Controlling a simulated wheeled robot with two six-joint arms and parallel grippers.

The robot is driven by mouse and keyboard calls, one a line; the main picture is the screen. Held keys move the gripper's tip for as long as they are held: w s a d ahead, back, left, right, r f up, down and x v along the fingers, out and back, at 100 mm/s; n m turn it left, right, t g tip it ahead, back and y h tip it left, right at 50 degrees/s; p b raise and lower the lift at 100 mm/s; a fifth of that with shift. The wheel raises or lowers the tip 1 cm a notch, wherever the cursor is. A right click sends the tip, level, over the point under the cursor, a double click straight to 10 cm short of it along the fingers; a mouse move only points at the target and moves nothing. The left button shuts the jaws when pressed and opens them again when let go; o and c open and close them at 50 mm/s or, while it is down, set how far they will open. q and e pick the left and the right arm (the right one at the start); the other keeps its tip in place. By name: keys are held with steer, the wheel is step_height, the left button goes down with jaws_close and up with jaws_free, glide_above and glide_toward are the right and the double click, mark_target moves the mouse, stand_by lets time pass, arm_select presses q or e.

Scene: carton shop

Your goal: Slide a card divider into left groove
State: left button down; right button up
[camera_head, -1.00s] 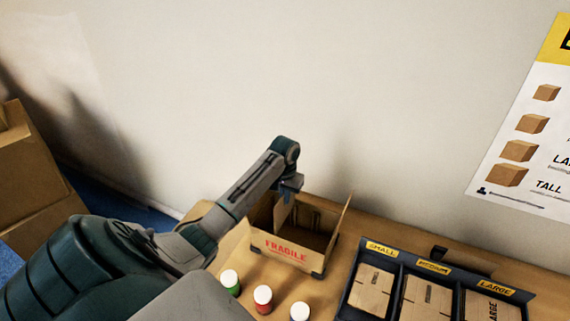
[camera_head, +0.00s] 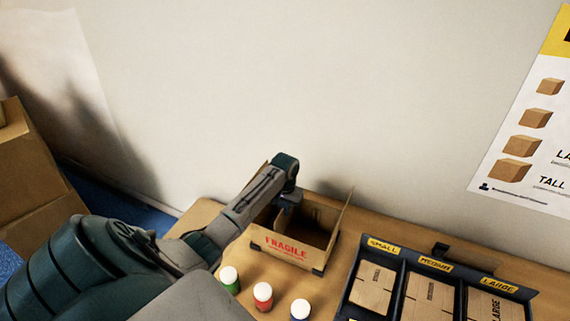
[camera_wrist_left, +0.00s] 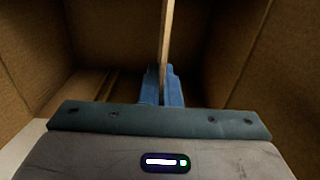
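The open carton marked FRAGILE (camera_head: 285,249) stands on the bench with its flaps up. My left gripper (camera_head: 290,203) reaches down into it from above. In the left wrist view its blue fingers (camera_wrist_left: 162,92) are shut on a thin card divider (camera_wrist_left: 167,35), seen edge-on and upright. Carton walls rise on both sides. A pair of thin ridges with a groove between them (camera_wrist_left: 106,84) shows on the carton's inside, left of the divider. The divider is apart from these ridges in this view. Its lower edge is hidden by the fingers. My right gripper is out of view.
Three small jars with white lids, green (camera_head: 230,281), red (camera_head: 263,297) and blue (camera_head: 300,311), stand in front of the carton. A dark rack (camera_head: 397,275) of flat cartons sits to the right. The wall is close behind.

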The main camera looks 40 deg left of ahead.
arm_select(q)
steer(key=shift+f+b, duration=0.5)
steer(key=shift+f, duration=1.25)
steer(key=c, duration=1.6)
jaws_free()
step_height(320, 180, up, 11)
steer(key=b, duration=0.3)
steer(key=shift+f, duration=0.1)
steer(key=shift+s, duration=0.1)
